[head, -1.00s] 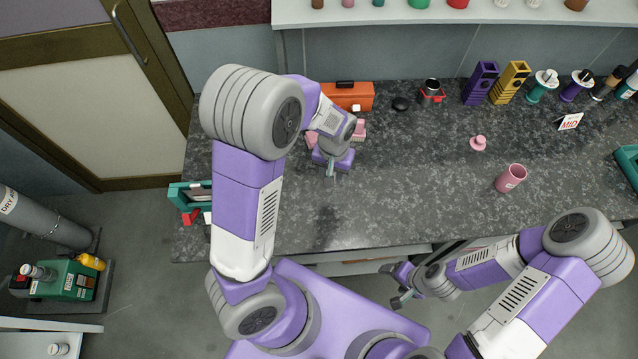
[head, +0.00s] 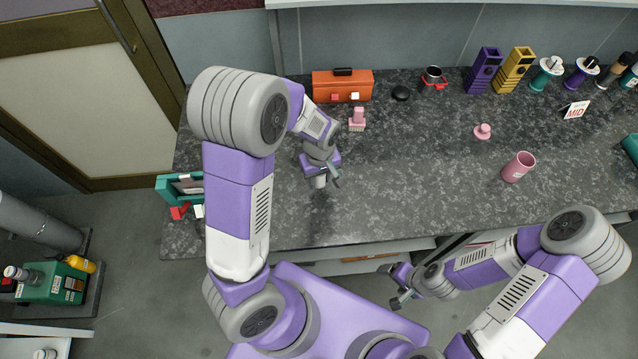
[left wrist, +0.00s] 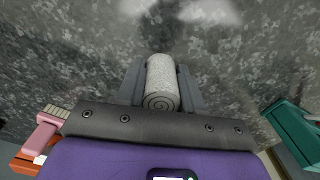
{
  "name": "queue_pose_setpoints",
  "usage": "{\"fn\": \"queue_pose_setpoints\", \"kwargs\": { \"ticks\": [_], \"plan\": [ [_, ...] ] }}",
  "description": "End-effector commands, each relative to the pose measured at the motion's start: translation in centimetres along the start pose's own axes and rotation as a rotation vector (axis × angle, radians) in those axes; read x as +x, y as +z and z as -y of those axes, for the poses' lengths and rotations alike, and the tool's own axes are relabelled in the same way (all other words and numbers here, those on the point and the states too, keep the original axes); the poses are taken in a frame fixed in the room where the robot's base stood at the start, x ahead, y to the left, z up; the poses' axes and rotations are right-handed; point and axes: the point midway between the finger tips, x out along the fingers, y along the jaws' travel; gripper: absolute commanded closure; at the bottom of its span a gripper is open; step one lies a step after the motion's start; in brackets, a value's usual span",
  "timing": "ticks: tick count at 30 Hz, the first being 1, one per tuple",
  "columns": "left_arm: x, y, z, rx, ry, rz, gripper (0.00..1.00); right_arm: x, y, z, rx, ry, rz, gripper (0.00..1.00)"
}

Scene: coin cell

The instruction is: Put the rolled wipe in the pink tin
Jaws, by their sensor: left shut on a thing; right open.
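My left gripper (head: 322,180) is shut on the rolled wipe, a pale grey roll with a spiral end (left wrist: 161,82) in the left wrist view. In the head view the wipe (head: 318,182) shows as a small light piece at the fingers, over the left part of the dark counter. The pink tin (head: 518,167) stands upright and open-topped on the right part of the counter, well apart from the left gripper. Its pink knobbed lid (head: 482,131) lies on the counter behind it. My right gripper (head: 398,287) is open and empty, in front of the counter's edge.
A pink brush (head: 357,120) and an orange box (head: 342,87) stand behind the left gripper. A teal frame (head: 180,187) is at the counter's left end. Purple (head: 484,72) and yellow (head: 514,70) holders and spools line the back right. The counter's middle is clear (head: 420,185).

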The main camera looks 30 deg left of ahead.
Motion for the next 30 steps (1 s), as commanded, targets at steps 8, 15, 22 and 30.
{"fn": "queue_pose_setpoints", "kwargs": {
  "ticks": [8, 15, 22, 30],
  "plan": [
    [3.4, 0.0, 0.1, 0.001, -0.002, 0.001, 0.94, 1.1, -0.1, -0.4, 0.000, 0.000, 0.000, 0.18],
    [3.3, 0.0, 0.0, 0.001, -0.001, 0.001, 0.94, 1.1, 0.0, -0.4, 0.000, 0.000, 0.000, 0.18],
    [3.6, 0.0, 0.0, 0.001, -0.001, 0.001, 0.46, 1.2, -0.1, -0.5, 0.000, 0.000, 0.000, 0.18],
    [3.6, 0.0, 0.0, 0.001, -0.001, 0.001, 0.38, 1.2, -0.1, -0.5, 0.000, 0.000, 0.000, 0.18]
  ]
}}
